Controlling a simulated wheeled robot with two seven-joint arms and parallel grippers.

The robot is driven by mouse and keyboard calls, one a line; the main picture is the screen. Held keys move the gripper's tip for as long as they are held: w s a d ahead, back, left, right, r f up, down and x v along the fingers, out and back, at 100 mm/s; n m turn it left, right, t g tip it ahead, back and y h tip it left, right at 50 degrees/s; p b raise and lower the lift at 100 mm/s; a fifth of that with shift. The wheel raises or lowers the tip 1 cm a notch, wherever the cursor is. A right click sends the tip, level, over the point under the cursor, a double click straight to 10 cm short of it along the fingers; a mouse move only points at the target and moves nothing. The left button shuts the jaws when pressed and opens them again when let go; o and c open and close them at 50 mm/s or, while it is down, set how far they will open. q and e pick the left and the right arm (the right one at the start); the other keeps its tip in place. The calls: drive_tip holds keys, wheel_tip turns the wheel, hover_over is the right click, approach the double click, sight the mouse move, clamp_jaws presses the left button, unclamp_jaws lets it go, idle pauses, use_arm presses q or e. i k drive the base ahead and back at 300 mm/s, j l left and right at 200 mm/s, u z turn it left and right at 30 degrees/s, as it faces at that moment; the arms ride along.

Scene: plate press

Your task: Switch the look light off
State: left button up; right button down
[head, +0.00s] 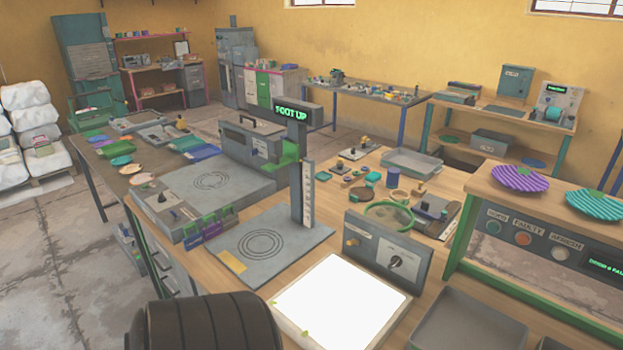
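The look light (342,303) is a flat square panel in the near middle of the bench in the head view, and its face glows bright white. A few small green bits lie at its near left edge. Behind it stands a grey sloped control box (375,262). The box carries a brass knob (351,241) on its left and a dark rotary switch (395,262) with a light pointer on a white label. The label's writing is too small to read. Neither of my grippers shows in this view.
A green-rimmed ring (388,216) stands just behind the control box. A grey tray (468,322) lies right of the panel. A post with a lit "FOOT UP" sign (291,113) rises behind left. A dark ribbed rounded shape fills the bottom left foreground. Buttons line the right shelf (525,240).

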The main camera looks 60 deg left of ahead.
sight(354, 241)
drive_tip(key=u, duration=1.65)
